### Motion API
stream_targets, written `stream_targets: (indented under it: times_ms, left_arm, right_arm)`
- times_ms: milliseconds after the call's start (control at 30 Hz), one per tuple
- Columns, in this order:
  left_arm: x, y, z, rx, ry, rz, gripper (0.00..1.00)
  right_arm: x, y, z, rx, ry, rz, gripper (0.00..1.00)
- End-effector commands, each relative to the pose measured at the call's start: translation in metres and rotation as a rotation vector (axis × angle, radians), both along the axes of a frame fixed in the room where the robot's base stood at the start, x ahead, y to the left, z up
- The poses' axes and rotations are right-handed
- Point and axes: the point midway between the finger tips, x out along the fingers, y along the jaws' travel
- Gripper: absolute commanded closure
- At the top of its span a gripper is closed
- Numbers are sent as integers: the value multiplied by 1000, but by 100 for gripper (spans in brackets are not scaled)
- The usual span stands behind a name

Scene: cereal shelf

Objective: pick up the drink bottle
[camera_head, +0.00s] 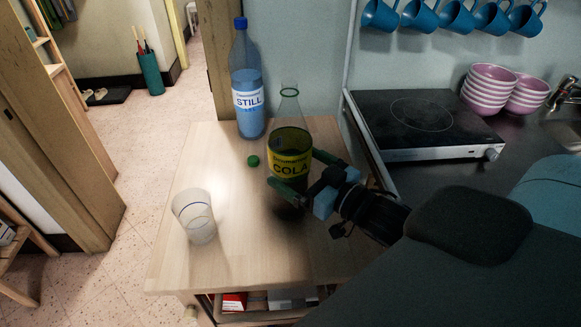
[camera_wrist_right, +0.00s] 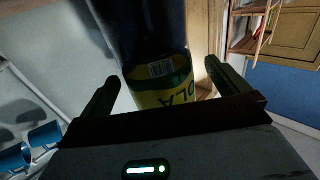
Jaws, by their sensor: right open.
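A cola bottle (camera_head: 290,143) with a yellow label stands upright and uncapped on the wooden table (camera_head: 230,262). A taller water bottle (camera_head: 247,90) labelled STILL, with a blue cap, stands behind it to the left. My right gripper (camera_head: 300,172) reaches in from the right, its two fingers open on either side of the cola bottle. In the right wrist view the cola bottle (camera_wrist_right: 160,85) stands between the spread fingers, with gaps visible at the sides. I cannot tell whether either finger touches it. My left gripper is not in view.
A clear cup (camera_head: 195,216) stands at the table's front left. A green cap (camera_head: 253,161) lies left of the cola bottle. A black cooktop (camera_head: 415,118), stacked bowls (camera_head: 490,88) and hanging blue mugs (camera_head: 419,15) are at the right. The table's left part is mostly clear.

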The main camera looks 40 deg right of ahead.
Motion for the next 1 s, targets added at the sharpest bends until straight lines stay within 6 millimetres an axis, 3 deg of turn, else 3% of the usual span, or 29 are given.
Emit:
stream_targets:
  times_ms: [233,567,1000]
  left_arm:
    - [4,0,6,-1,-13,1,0]
    - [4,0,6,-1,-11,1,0]
    - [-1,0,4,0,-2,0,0]
  right_arm:
    - [27,3,2,0,-3,-1,0]
    - [31,4,0,0,0,0,0]
    - [30,4,0,0,-1,0,58]
